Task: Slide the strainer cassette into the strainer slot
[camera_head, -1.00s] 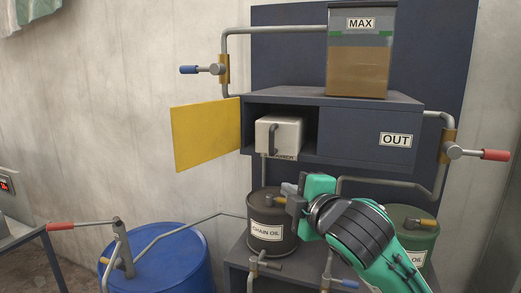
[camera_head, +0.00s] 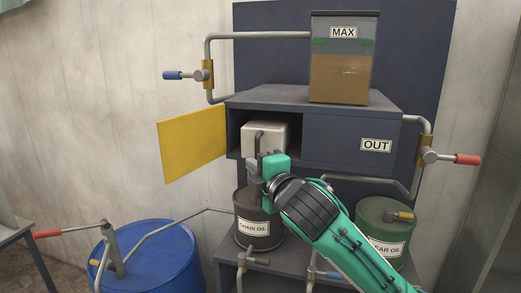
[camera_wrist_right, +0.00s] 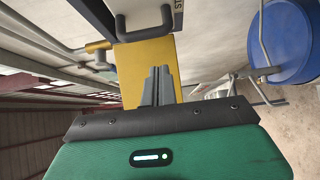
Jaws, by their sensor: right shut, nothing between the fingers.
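The strainer cassette (camera_head: 278,133) is a pale box with a dark U-shaped handle (camera_head: 258,142). It sits in the open slot (camera_head: 296,140) on the left of the dark housing, with its handle face toward me; I cannot tell how deep it sits. My right gripper (camera_head: 254,168) is shut and empty, just below and in front of the cassette face, hiding its lower part. In the right wrist view the shut fingers (camera_wrist_right: 157,82) point toward the handle (camera_wrist_right: 144,32), and a gap shows between them. My left gripper is not in view.
The yellow door (camera_head: 192,145) stands open to the left of the slot. A MAX tank (camera_head: 343,75) sits on the housing. A chain oil can (camera_head: 258,222) and a green can (camera_head: 384,230) stand below. A blue drum (camera_head: 150,265) is at lower left.

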